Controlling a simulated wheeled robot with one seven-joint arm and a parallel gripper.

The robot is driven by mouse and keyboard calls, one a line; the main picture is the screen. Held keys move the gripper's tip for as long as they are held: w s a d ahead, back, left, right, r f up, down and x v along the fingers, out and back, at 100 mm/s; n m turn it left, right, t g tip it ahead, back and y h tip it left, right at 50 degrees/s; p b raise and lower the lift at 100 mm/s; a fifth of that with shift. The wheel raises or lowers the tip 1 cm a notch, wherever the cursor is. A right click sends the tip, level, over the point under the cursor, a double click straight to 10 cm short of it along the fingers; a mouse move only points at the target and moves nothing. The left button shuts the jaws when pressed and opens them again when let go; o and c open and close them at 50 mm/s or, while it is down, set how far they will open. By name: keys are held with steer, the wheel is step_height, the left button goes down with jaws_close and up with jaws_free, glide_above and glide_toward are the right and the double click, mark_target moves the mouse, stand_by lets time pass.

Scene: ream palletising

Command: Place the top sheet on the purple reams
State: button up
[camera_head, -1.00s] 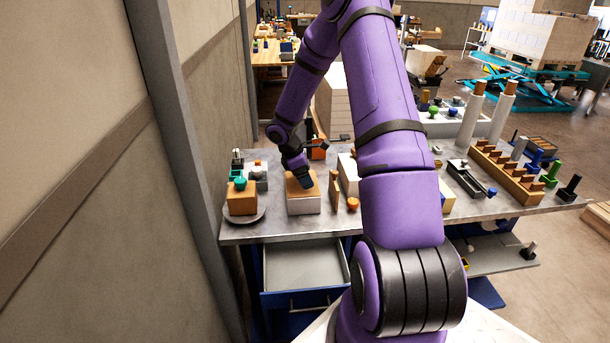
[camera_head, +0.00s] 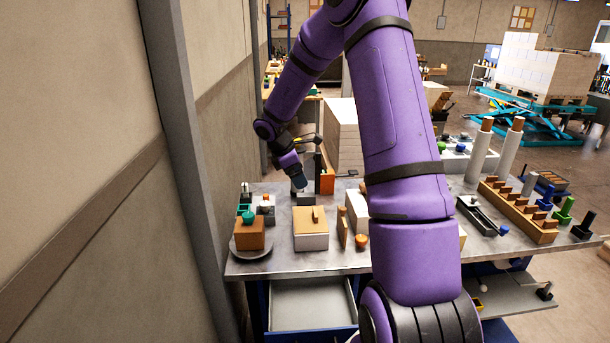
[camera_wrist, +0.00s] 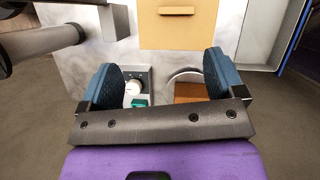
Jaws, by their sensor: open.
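A flat tan sheet (camera_head: 318,221) with a small raised bar on it lies on a white block (camera_head: 311,242) at the front of the metal table. I take it as the top sheet, though I cannot be sure. It also shows at the top of the wrist view (camera_wrist: 180,33). My gripper (camera_head: 300,186) is above the table, behind the tan sheet and apart from it. In the wrist view my gripper (camera_wrist: 160,75) has its two blue-grey fingers spread with nothing between them. I see no reams that are clearly purple.
An orange-brown block with a teal knob (camera_head: 249,233) stands on a round plate left of the white block. Upright boards (camera_head: 343,226) and an orange knob (camera_head: 362,241) stand to its right. An open drawer (camera_head: 312,303) is below. A loaded pallet (camera_head: 535,66) stands far back right.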

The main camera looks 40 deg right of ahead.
steer(key=w+a+r+n+t+h, duration=0.1)
steer(key=w+a+r+n+t, duration=0.1)
steer(key=r+n+t, duration=0.35)
steer(key=w+a+r+n+t+h, duration=0.1)
steer(key=w+a+r+n+t, duration=0.2)
steer(key=r+n, duration=0.55)
steer(key=s+a+r+n+t+y, duration=0.2)
steer(key=a+r+n, duration=0.4)
steer(key=n, duration=0.2)
steer(key=s+a+r+n+t+y, duration=0.2)
steer(key=a+r+n+t, duration=0.1)
steer(key=a+r+n, duration=0.3)
steer(key=s+a+r+n+g+y, duration=0.1)
steer(key=s+a+n+y, duration=0.1)
steer(key=s+a+n, duration=0.55)
steer(key=s+a+r+n+g+y, duration=0.1)
steer(key=s+a+n+y, duration=0.3)
steer(key=n, duration=0.6)
steer(key=s+d+f+n+g+h, duration=0.1)
steer(key=s+d+f+n+g, duration=0.1)
steer(key=s+n, duration=0.5)
steer(key=s+d+f+n+g+h, duration=0.2)
steer(key=s+n, duration=0.5)
steer(key=s, duration=0.6)
steer(key=shift+s+d+f+h, duration=0.3)
steer(key=shift+d+f, duration=0.15)
steer(key=shift+f, duration=0.1)
steer(key=shift+g, duration=0.25)
